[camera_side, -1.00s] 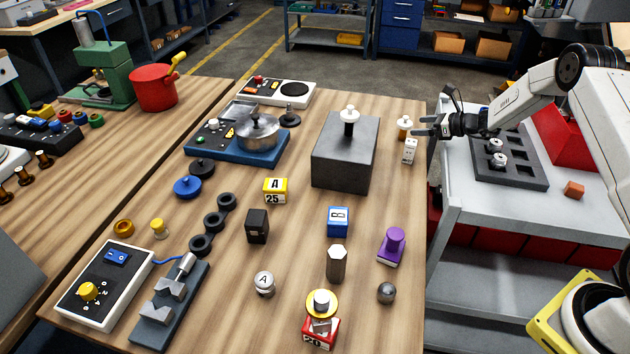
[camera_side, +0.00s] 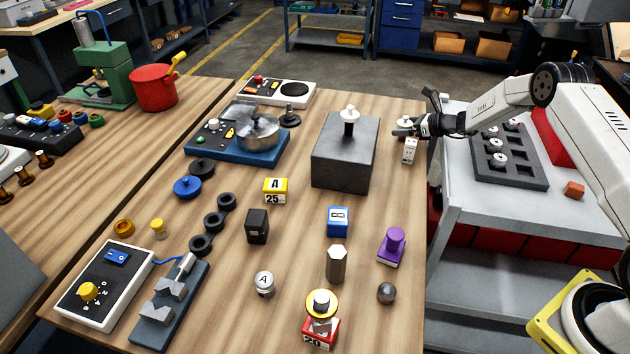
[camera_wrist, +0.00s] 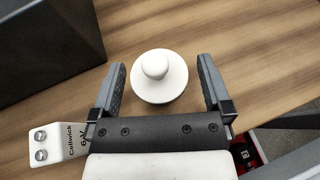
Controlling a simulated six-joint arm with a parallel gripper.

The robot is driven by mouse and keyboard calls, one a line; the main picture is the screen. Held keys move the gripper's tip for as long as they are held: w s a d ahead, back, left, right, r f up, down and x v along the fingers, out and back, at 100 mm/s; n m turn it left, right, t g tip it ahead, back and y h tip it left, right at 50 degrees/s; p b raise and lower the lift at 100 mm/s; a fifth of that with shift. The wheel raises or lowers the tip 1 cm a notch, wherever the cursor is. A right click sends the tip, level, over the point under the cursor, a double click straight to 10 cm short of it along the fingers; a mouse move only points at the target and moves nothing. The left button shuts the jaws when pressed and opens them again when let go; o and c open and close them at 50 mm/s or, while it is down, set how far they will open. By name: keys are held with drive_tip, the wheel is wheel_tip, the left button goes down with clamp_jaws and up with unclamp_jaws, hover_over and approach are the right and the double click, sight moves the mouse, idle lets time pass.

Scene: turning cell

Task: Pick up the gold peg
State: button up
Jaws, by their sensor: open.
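A small peg with a round white flange and knob (camera_side: 405,121) stands near the right edge of the wooden table. Its gold-coloured lower part showed earlier and is now mostly hidden by my gripper. My gripper (camera_side: 403,130) is open around it. In the wrist view, the white top (camera_wrist: 158,88) lies between the two open fingers of my gripper (camera_wrist: 163,66), with a gap on each side. A small yellow peg (camera_side: 158,228) stands at the table's left side, far from my gripper.
A large dark grey block (camera_side: 343,157) with a white knob on top stands just left of my gripper; its side shows in the wrist view (camera_wrist: 45,45). A grey cart (camera_side: 450,190) stands right of the table.

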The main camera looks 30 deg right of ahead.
idle(0.4)
clamp_jaws()
drive_tip(key=shift+r, duration=0.15)
drive_tip(key=shift+r, duration=0.75)
drive_tip(key=s+a+r, duration=0.3)
drive_tip(key=s+r, duration=0.8)
drive_tip(key=s, duration=0.2)
drive_tip(key=shift+s+a+r, duration=0.15)
drive_tip(key=shift+s+a, duration=0.1)
drive_tip(key=shift+a, duration=0.05)
